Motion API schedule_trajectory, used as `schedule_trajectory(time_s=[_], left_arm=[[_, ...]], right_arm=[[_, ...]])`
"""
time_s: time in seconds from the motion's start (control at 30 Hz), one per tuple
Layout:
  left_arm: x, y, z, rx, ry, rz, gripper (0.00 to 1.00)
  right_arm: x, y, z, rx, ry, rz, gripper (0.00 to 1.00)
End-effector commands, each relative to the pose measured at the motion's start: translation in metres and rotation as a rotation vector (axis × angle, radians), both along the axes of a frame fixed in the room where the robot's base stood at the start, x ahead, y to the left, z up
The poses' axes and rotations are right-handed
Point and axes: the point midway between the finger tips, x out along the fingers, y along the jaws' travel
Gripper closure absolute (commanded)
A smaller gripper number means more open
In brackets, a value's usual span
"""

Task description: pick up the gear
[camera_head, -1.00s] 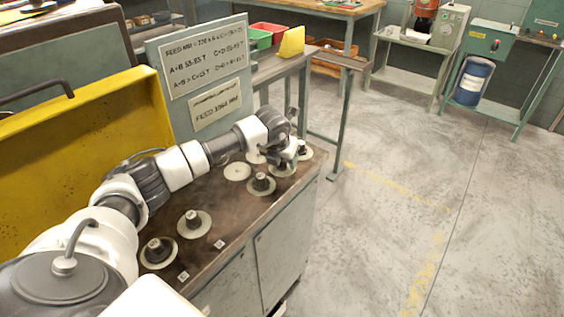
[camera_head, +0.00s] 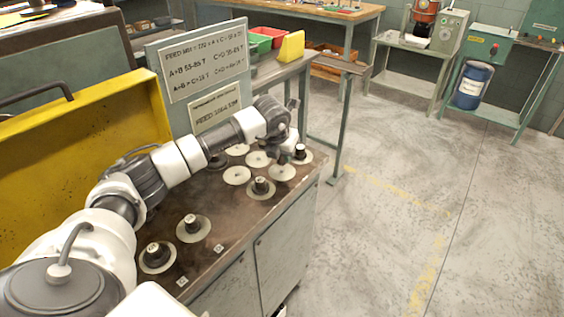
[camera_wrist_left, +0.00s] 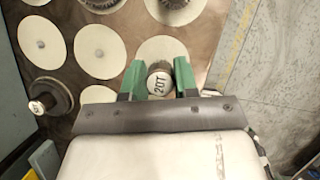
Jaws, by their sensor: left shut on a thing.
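My left gripper (camera_wrist_left: 160,68) shows in the left wrist view with its two green fingers shut on a gear (camera_wrist_left: 158,84), whose round pale end reads "20T". A pale disc (camera_wrist_left: 164,48) lies beyond the fingers; the exact gap between it and the held gear is hard to tell. In the head view my left gripper (camera_head: 289,150) is over the far end of the bench (camera_head: 215,213), and the held gear cannot be made out clearly there. My right gripper is not in view.
Other dark gears stand on pale discs, two at the near end (camera_head: 157,254) (camera_head: 193,226) and one mid-bench (camera_head: 261,186). Several discs are bare, such as one (camera_head: 237,175). A sign board (camera_head: 205,75) stands behind. Open floor (camera_head: 400,200) lies right.

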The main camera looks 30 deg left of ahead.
Motion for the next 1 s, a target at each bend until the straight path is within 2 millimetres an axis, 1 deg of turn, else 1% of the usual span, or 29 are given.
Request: schedule_trajectory(time_s=[0.03,0.1,0.3,0.4,0.5,0.6,0.7,1.0], left_arm=[[0.001,-0.001,0.011,-0.001,-0.007,-0.001,0.98],[0.001,-0.02,0.017,-0.003,-0.006,-0.007,0.98],[0.003,-0.067,0.046,-0.002,-0.006,-0.007,0.98],[0.003,-0.087,0.058,-0.001,-0.005,-0.005,0.98],[0.003,-0.101,0.066,0.0,-0.003,-0.004,0.98],[0.003,-0.11,0.072,-0.001,-0.002,-0.002,0.98],[0.003,-0.115,0.076,-0.001,-0.001,0.0,0.98],[0.003,-0.117,0.077,0.0,-0.001,0.0,0.98]], right_arm=[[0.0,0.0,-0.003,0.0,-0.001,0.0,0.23],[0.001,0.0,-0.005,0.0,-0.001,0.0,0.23],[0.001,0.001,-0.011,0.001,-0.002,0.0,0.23],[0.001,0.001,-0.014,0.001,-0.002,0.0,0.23],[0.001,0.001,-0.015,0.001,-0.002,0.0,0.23],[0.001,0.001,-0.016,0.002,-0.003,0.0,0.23],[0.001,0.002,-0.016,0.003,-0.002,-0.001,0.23],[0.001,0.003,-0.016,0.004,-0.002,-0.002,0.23]])
